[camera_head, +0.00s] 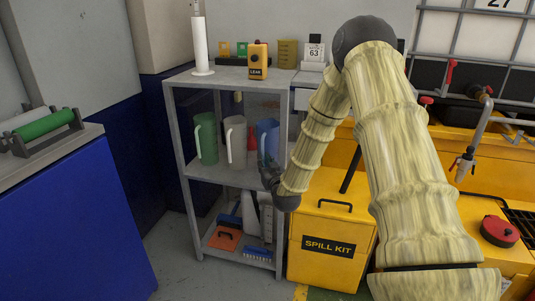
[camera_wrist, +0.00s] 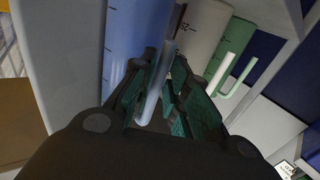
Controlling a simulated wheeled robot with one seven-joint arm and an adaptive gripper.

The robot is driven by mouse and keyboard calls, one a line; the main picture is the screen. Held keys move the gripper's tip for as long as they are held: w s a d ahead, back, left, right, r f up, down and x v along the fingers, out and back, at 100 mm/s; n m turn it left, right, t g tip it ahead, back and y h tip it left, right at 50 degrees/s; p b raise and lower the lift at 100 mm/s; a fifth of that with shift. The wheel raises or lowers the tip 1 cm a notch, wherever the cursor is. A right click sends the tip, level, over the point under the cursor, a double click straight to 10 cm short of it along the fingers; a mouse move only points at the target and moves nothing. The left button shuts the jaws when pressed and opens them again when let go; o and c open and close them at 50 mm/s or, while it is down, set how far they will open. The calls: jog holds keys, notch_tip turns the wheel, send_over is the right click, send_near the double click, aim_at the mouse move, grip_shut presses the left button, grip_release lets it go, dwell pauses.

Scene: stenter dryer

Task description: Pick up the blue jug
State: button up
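The blue jug (camera_head: 268,138) stands upright on the middle shelf of the grey rack, right of the beige jug (camera_head: 237,143) and green jug (camera_head: 208,139). My gripper (camera_head: 268,175) is at the front of the shelf just below the blue jug, partly hidden by my arm. In the wrist view, the blue jug (camera_wrist: 133,40) is straight ahead and its pale handle stands between the fingers of my gripper (camera_wrist: 166,92). The fingers look apart, with a gap beside the handle. Whether either finger touches the handle is unclear.
The rack's upper shelf (camera_head: 225,80) lies above the jugs, and a rack post (camera_head: 283,125) stands to the right. In the wrist view, the beige jug (camera_wrist: 204,38) is close beside the fingers. A yellow spill kit box (camera_head: 325,225) stands right of the rack.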

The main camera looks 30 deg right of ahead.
jog(key=shift+w+d, duration=0.1)
jog(key=shift+w, duration=0.35)
grip_shut()
jog(key=shift+r, duration=0.15)
